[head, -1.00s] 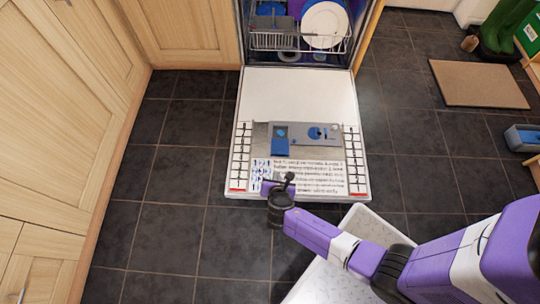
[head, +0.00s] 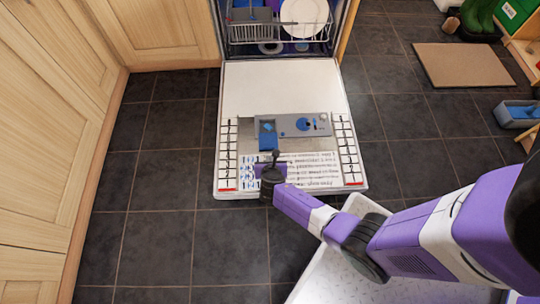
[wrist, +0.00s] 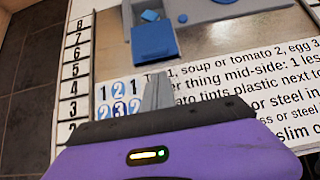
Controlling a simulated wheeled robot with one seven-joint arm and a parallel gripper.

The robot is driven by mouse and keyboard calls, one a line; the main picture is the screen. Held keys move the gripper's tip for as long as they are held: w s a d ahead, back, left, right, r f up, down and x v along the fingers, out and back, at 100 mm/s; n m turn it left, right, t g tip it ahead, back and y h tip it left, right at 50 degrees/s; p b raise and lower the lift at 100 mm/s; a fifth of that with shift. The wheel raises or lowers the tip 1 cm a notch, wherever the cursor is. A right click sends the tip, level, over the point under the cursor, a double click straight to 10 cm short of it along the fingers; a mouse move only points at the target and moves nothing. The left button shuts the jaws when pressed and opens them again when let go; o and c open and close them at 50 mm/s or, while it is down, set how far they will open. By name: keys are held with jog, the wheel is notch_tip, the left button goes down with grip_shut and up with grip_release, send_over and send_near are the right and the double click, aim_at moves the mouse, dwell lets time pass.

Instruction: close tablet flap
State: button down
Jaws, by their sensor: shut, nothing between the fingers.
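The detergent dispenser (head: 290,125) is a grey panel set in the inner face of the lowered dishwasher door. Its blue tablet flap (head: 268,142) stands open, on the near side of a compartment that holds a blue tablet (head: 267,127). In the wrist view the flap (wrist: 153,42) and the tablet (wrist: 150,15) show near the top. My gripper (head: 276,155) is over the near part of the door, just short of the flap in the picture. In the wrist view its fingers (wrist: 157,92) are together and empty, pointing toward the flap, with a visible space between.
The dishwasher door (head: 280,88) lies flat, with printed text and numbered strips on it. The rack (head: 275,30) inside holds a white plate (head: 303,15). Wooden cabinets (head: 60,120) stand left. A brown mat (head: 462,65) and a blue-grey box (head: 515,114) lie on the floor at right.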

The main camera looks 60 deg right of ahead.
aim_at(269, 142)
jog(key=shift+w+d+r, duration=0.1)
jog(key=shift+w+d, duration=0.85)
jog(key=shift+d, duration=0.2)
jog(key=w+d, duration=0.2)
jog(key=d, duration=0.1)
jog(key=shift+w+d+b, duration=0.2)
jog(key=shift+w+b, duration=0.1)
jog(key=shift+s+a, duration=0.2)
jog(key=shift+a, duration=0.1)
jog(key=s+a+p, duration=0.1)
jog(key=s+a+r, duration=0.1)
jog(key=a, duration=0.1)
jog(key=shift+s+a+r+p, duration=0.1)
jog(key=shift+s+a+p, duration=0.05)
jog(key=shift+s+p, duration=0.2)
jog(key=p+v, duration=0.5)
jog(key=v, duration=0.3)
jog(key=shift+a+r, duration=0.15)
jog(key=shift+a, duration=0.1)
